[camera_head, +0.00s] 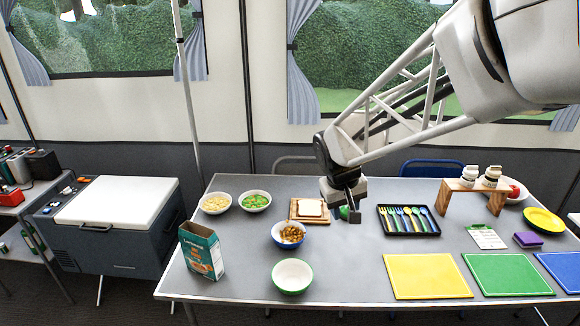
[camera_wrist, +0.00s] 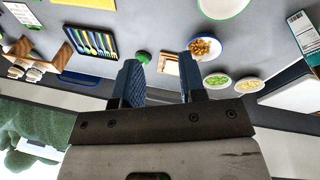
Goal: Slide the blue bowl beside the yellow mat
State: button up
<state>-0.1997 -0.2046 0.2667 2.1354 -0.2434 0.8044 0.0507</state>
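The blue bowl (camera_head: 287,245) holds brown food pieces and stands upright near the middle of the table. It also shows in the wrist view (camera_wrist: 212,57), beyond the fingers. The yellow mat (camera_head: 427,276) lies flat at the table's front edge, to the right of the blue bowl, with bare table between them. My gripper (camera_head: 352,208) hangs above the table, right of the blue bowl and behind the yellow mat. In the wrist view my gripper (camera_wrist: 161,72) has its two fingers apart with nothing held between them.
A white bowl with a green outside (camera_head: 292,277) stands in front of the blue bowl. A bread board (camera_head: 298,217), a green round item (camera_head: 344,212) and a cutlery tray (camera_head: 408,232) lie behind. A carton (camera_head: 201,250) stands left; a green mat (camera_head: 506,275) lies right.

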jog(key=w+a+f+n, duration=0.2)
jog(key=w+a+f, duration=0.8)
jog(key=w, duration=0.2)
jog(key=n+h, duration=0.1)
jog(key=n, duration=0.2)
send_over(275, 240)
jog(key=a, duration=0.2)
notch_tip(275, 240, down, 15)
jog(key=shift+s+d, duration=0.15)
jog(key=shift+s, duration=0.3)
jog(key=shift+f, duration=0.15)
jog(key=shift+w+x, duration=0.2)
jog(key=shift+x, duration=3.55)
grip_shut()
